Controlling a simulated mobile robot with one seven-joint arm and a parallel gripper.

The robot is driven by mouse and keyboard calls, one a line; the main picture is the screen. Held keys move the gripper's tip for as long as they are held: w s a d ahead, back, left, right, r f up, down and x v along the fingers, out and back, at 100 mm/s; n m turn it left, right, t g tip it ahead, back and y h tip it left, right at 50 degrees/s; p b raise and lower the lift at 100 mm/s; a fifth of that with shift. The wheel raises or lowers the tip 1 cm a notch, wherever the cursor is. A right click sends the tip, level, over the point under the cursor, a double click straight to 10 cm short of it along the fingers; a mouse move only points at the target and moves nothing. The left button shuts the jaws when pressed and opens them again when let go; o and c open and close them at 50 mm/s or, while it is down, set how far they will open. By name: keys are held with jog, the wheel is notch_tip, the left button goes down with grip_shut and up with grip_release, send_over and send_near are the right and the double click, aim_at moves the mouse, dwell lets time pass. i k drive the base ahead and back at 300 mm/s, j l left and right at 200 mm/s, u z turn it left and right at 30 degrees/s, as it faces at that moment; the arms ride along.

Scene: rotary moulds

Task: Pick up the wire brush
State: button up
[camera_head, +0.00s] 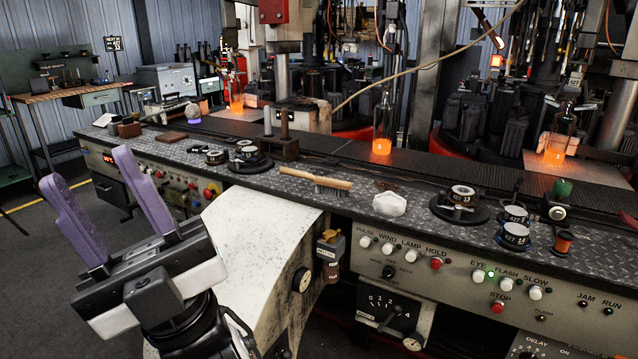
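The wire brush (316,180) lies on the dark diamond-plate bench top (362,222), near the middle of the view. It has a pale wooden handle and dark bristles at its right part. My gripper (96,170) is at the lower left, in front of the bench, with its two purple fingers pointing up and spread apart. It is open and empty, well to the left of the brush and apart from it.
A white faceted lump (391,204) lies right of the brush, and a dark block with posts (284,146) stands behind it to the left. Glowing hot bottles (382,125) stand behind on the conveyor.

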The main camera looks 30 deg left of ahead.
aim_at(328, 186)
jog(key=i+u, duration=0.1)
jog(key=u, duration=0.7)
jog(key=i+l+u, duration=0.15)
jog(key=l+u, duration=0.25)
jog(key=i+l+u, duration=0.15)
jog(key=l+u, duration=0.25)
jog(key=i+l+u, duration=0.1)
jog(key=l, duration=0.45)
jog(key=i+l+u, duration=0.1)
jog(key=l, duration=0.4)
jog(key=i+l, duration=0.15)
jog(key=l, duration=0.4)
jog(key=i+u, duration=0.1)
jog(key=i, duration=0.35)
